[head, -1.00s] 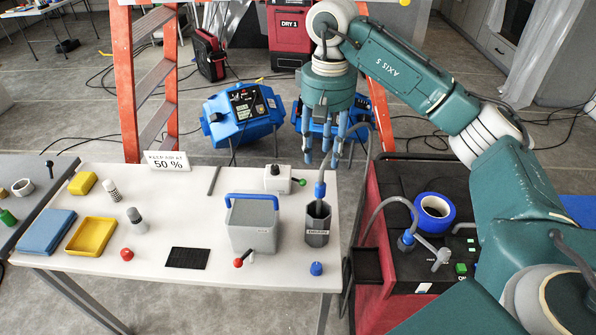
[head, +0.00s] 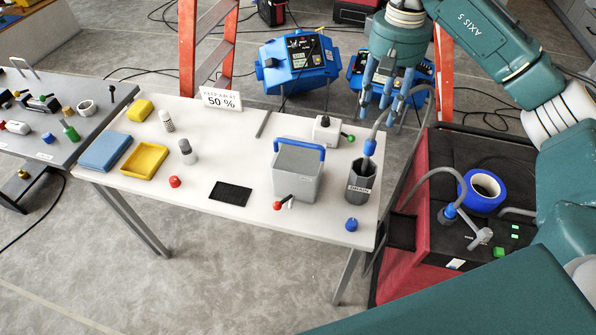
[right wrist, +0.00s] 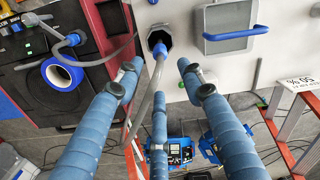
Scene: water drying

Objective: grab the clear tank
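The tank (head: 297,178) is a pale grey, box-shaped container with a blue handle along its top. It stands upright on the white table, and part of it shows at the top of the right wrist view (right wrist: 228,18). My right gripper (head: 382,106) has blue fingers pointing down, beyond the table's back right corner and apart from the tank. In the right wrist view my right gripper (right wrist: 160,78) has its fingers spread with nothing held between them. My left gripper is in no view.
A dark drain cup (head: 359,188) with a hose stands right of the tank. A small white valve box (head: 326,131) is behind it, and a red-knobbed lever (head: 283,203) is in front. A black-and-red machine (head: 470,235) with a blue tape roll (head: 482,190) stands right of the table.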

